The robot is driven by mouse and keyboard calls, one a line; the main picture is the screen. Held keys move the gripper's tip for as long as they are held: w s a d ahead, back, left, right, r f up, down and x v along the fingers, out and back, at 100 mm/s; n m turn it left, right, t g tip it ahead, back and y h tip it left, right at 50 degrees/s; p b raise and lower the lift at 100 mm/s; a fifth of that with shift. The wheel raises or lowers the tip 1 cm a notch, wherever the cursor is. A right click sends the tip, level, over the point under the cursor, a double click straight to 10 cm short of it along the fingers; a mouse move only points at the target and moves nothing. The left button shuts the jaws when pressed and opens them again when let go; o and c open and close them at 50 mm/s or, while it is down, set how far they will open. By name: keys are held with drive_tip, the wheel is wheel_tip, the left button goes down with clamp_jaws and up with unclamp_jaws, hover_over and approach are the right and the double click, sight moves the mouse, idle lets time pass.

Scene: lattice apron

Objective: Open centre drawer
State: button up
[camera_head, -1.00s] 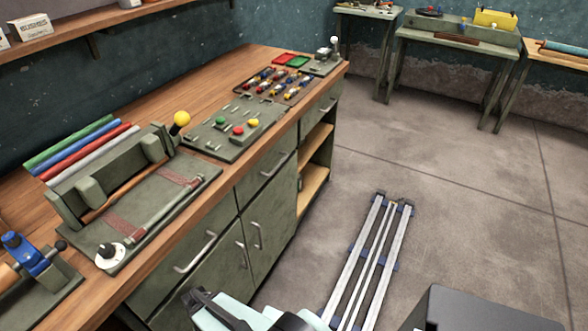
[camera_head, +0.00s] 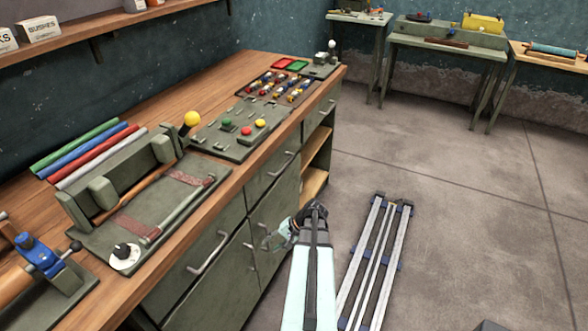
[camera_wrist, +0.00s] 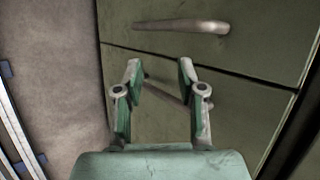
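The centre drawer (camera_head: 262,187) is a green front in the workbench, with a metal bar handle (camera_head: 282,164). It looks shut, flush with the bench face. My gripper (camera_head: 274,238) is in front of the cabinet doors, lower than this drawer's handle. In the wrist view my gripper (camera_wrist: 160,70) is open and empty. A horizontal bar handle (camera_wrist: 182,26), apparently the centre drawer's, lies above the fingertips and apart from them. A slanted door handle (camera_wrist: 165,90) shows between and behind the fingers. My arm hides part of the lower doors.
A left drawer with a bar handle (camera_head: 208,252) is beside it, with doors below. Open shelves (camera_head: 315,183) are at the right. A control board (camera_head: 240,130) and clamp fixture (camera_head: 150,205) lie on the bench. My floor rails (camera_head: 375,255) run alongside; the floor beyond is clear.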

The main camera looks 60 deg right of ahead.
drive_tip(key=s+d+r+m+t+h, duration=0.15)
drive_tip(key=d+r+t, duration=0.35)
drive_tip(key=d+r, duration=0.85)
drive_tip(key=t+h, duration=0.2)
drive_tip(key=t, duration=0.2)
approach(285, 164)
drive_tip(key=shift+m+y, duration=0.25)
drive_tip(key=shift+m, duration=0.2)
drive_tip(key=x, duration=0.3)
drive_tip(key=p+x, duration=0.1)
drive_tip(key=x, duration=0.6)
drive_tip(key=shift+d+f+p, duration=0.1)
drive_tip(key=shift+f+p, duration=0.3)
drive_tip(key=shift+c, duration=0.2)
clamp_jaws()
